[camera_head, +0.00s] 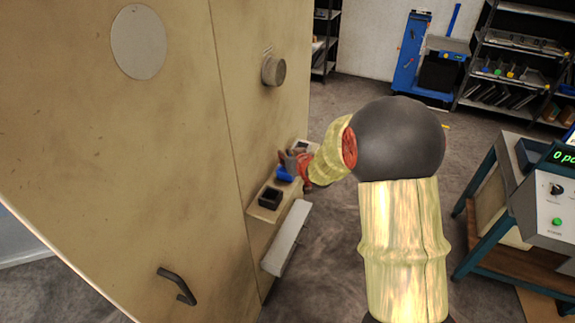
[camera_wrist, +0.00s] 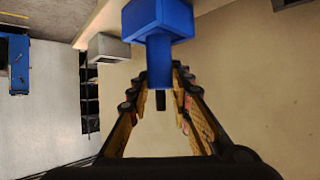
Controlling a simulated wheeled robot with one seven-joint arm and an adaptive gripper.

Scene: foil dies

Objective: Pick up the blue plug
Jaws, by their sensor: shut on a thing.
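The blue plug (camera_head: 284,174) shows as a small blue patch at the ledge on the tan cabinet in the head view. In the wrist view, the blue plug (camera_wrist: 158,18) has a wide square block and a narrower blue stem. My gripper (camera_wrist: 155,82) is shut on the narrower stem, with a fingertip on either side. In the head view, my gripper (camera_head: 296,164) reaches the ledge from the right and partly hides the plug. I cannot tell whether the plug still touches the ledge.
The ledge (camera_head: 260,213) carries a black square socket (camera_head: 270,198) in front of the plug and another dark piece (camera_head: 301,146) behind it. A light grey bar (camera_head: 287,238) sits below. The tan cabinet (camera_head: 130,150) fills the left. A bench with a control box (camera_head: 552,208) stands right.

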